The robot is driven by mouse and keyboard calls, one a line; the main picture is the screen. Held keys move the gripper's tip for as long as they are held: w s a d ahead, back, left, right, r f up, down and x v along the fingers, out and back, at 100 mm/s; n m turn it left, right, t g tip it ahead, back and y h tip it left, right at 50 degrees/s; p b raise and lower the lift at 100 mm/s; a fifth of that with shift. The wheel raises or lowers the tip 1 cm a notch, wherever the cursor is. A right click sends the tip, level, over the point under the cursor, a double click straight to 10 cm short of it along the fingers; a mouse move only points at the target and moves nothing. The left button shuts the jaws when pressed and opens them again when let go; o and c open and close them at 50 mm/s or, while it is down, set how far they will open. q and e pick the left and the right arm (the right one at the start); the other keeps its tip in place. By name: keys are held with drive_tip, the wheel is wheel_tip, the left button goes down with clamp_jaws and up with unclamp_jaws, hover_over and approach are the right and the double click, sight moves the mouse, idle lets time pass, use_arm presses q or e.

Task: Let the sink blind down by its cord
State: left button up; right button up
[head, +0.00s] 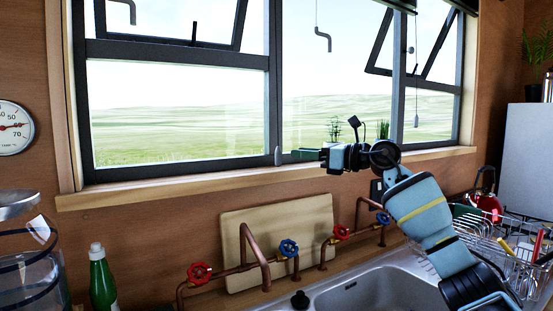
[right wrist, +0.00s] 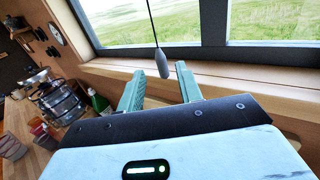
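A grey cord pull (head: 278,156) hangs in front of the dark window post, just above the sill. In the right wrist view, the pull (right wrist: 162,63) hangs on a thin dark cord (right wrist: 152,22), ahead of my fingers and in line with the gap between them. My right gripper (head: 300,154) points left at the pull, with a small gap to it; in the wrist view its green fingers (right wrist: 160,90) are apart and empty. A second pull (head: 416,121) hangs on a cord at the right window. Dark edges (head: 402,4) at the top right may be blinds. My left gripper is out of view.
A wooden sill (head: 200,188) runs under the windows. Below are copper taps (head: 255,255), a leaning wooden board (head: 300,212) and the sink (head: 370,292). A dish rack (head: 520,245) stands right; a green bottle (head: 102,280) stands left. A crank handle (head: 322,42) hangs above.

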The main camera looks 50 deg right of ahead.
sight(278, 152)
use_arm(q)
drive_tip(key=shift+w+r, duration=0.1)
use_arm(e)
drive_tip(key=shift+f, duration=0.2)
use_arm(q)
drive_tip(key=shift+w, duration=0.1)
